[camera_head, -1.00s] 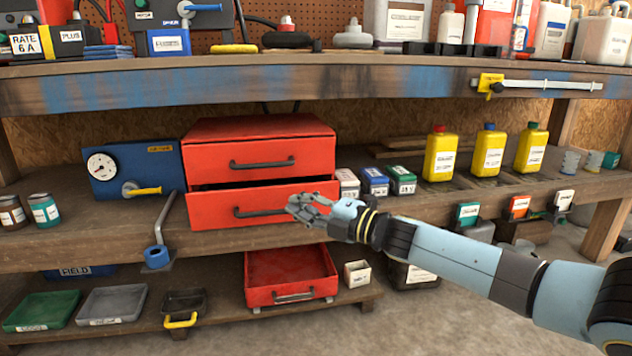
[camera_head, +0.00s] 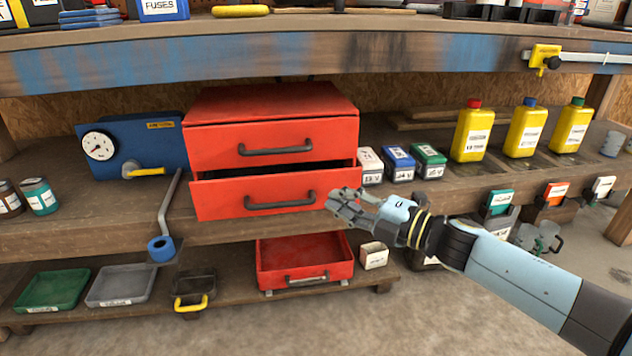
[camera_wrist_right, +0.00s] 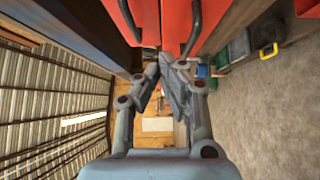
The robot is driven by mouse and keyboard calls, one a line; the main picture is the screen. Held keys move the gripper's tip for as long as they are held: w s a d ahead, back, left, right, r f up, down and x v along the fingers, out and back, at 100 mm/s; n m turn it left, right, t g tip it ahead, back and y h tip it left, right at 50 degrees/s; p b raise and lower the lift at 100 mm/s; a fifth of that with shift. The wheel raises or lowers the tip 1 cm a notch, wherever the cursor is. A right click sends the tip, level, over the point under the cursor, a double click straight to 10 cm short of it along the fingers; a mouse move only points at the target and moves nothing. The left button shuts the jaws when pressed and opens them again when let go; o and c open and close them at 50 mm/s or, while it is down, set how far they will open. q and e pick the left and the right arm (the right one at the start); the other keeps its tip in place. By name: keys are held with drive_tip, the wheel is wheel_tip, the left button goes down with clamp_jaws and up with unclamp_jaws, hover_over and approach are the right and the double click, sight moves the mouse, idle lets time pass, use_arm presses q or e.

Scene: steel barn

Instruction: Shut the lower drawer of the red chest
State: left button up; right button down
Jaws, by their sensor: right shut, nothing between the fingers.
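The red chest (camera_head: 225,103) stands on the middle shelf of the bench. Its lower drawer (camera_head: 222,202) is pulled out a little, with a dark gap above its front. The upper drawer front (camera_head: 215,150) looks closed. My right gripper (camera_head: 335,200) is shut and empty, at the right end of the lower drawer front. Whether it touches the drawer I cannot tell. In the right wrist view the gripper (camera_wrist_right: 160,70) has its fingers together, with the red fronts and dark handles beyond them. My left gripper is not in view.
A red open tray (camera_head: 262,265) lies on the bottom shelf below the chest. Small labelled boxes (camera_head: 398,163) and yellow bottles (camera_head: 470,135) stand right of the chest. A blue gauge box (camera_head: 150,143) and a crank lever (camera_head: 168,210) are to its left.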

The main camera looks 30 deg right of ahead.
sight(313, 192)
drive_tip(key=w, duration=0.2)
drive_tip(key=w+a+b, duration=0.1)
drive_tip(key=w, duration=0.1)
drive_tip(key=w+b, duration=0.1)
drive_tip(key=w, duration=0.2)
drive_tip(key=shift+w+a+f, duration=0.1)
drive_tip(key=shift+a+f, duration=0.1)
drive_tip(key=shift+a, duration=0.2)
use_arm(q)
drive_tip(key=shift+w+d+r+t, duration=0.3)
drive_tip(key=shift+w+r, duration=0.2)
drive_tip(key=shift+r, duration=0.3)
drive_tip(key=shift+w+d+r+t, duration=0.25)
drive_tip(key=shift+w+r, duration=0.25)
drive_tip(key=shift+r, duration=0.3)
use_arm(e)
drive_tip(key=shift+w+d+r, duration=0.2)
drive_tip(key=shift+w, duration=0.4)
drive_tip(key=shift+w+d+b, duration=0.15)
drive_tip(key=shift+w+b, duration=0.05)
drive_tip(key=shift+w, duration=0.35)
drive_tip(key=shift+w+d+b, duration=0.15)
drive_tip(key=shift+w, duration=0.55)
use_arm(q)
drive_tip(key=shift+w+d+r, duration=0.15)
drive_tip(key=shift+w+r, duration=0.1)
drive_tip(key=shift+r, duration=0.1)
